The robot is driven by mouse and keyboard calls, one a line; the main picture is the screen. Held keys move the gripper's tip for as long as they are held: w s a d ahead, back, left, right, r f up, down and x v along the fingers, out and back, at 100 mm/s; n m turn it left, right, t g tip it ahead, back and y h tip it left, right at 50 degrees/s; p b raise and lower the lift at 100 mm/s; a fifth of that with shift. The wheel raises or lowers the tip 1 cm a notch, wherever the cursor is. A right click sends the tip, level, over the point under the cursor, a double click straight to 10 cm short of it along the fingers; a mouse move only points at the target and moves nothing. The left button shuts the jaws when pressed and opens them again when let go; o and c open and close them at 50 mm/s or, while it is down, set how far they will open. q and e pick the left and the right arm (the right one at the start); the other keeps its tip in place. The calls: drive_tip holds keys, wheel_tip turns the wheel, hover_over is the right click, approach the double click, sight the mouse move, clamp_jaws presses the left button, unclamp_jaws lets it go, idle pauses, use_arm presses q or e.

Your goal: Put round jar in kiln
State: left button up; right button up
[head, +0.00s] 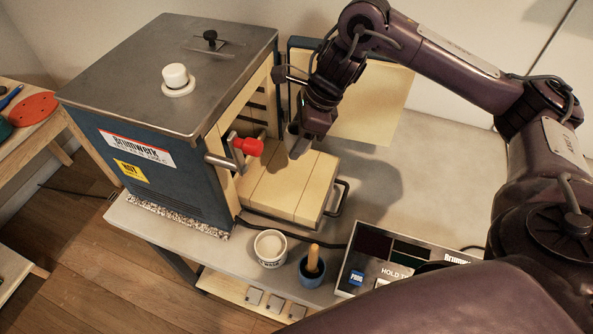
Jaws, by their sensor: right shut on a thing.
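The kiln (150,130) is the blue box with a grey metal top at the left. Its front opening faces right, and a pale slab door (362,105) stands swung open behind. A cream brick deck (290,190) with a metal handle juts out from the opening. My right gripper (298,148) points down over the back part of this deck, close to the opening. I cannot clearly identify a round jar. My left gripper is out of view.
A white tub (270,247) and a blue pot (312,268) with a wooden-handled tool stand before the deck. A control box (385,255) is at the right. The grey tabletop (425,150) right of the deck is clear.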

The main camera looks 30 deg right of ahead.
drive_tip(key=b, duration=0.2)
approach(291, 177)
drive_tip(key=x, duration=0.5)
drive_tip(key=shift+w+a, duration=0.1)
drive_tip(key=shift+a, duration=0.1)
drive_tip(key=shift+d+f, duration=0.1)
drive_tip(key=shift+f, duration=0.35)
drive_tip(key=o, duration=1)
drive_tip(key=p+v, duration=0.2)
drive_tip(key=v, duration=1)
